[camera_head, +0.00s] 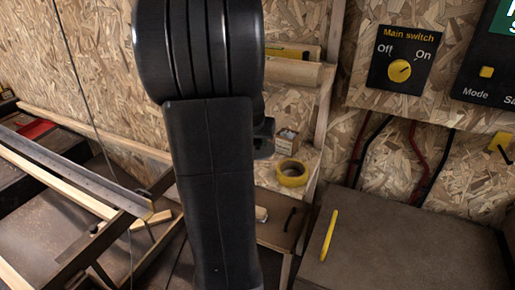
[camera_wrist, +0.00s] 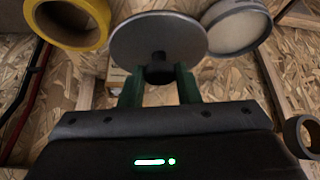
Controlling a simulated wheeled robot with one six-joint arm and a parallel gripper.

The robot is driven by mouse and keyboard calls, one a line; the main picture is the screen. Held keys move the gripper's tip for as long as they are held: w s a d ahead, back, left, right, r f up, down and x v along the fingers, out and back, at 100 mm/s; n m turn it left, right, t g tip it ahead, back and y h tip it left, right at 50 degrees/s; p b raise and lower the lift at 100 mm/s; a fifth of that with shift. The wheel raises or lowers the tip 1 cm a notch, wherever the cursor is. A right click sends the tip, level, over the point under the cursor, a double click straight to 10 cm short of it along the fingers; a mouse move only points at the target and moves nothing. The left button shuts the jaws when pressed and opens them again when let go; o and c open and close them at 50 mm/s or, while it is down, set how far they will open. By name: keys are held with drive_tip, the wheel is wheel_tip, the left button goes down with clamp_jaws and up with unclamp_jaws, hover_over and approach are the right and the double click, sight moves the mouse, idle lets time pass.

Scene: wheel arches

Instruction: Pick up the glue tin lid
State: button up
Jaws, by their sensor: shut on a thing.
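The glue tin lid (camera_wrist: 158,36) is a round grey disc with a dark knob, at the top middle of the wrist view. My gripper (camera_wrist: 159,78) has two green fingers closed on the lid's dark knob. The disc lies just beyond the fingertips. Whether it touches anything beneath is not clear. In the head view my black arm covers the middle, and the lid cannot be made out there.
A yellow tape roll (camera_wrist: 68,22) is close to the lid on the left; it also shows in the head view (camera_head: 292,173). A round grey-rimmed container (camera_wrist: 237,28) is close on the right. A dark ring (camera_wrist: 303,136) lies at the right edge. Chipboard walls (camera_head: 340,90) stand behind.

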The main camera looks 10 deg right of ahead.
drive_tip(key=s+a+b, duration=0.1)
drive_tip(key=s+a, duration=1)
drive_tip(key=s, duration=0.5)
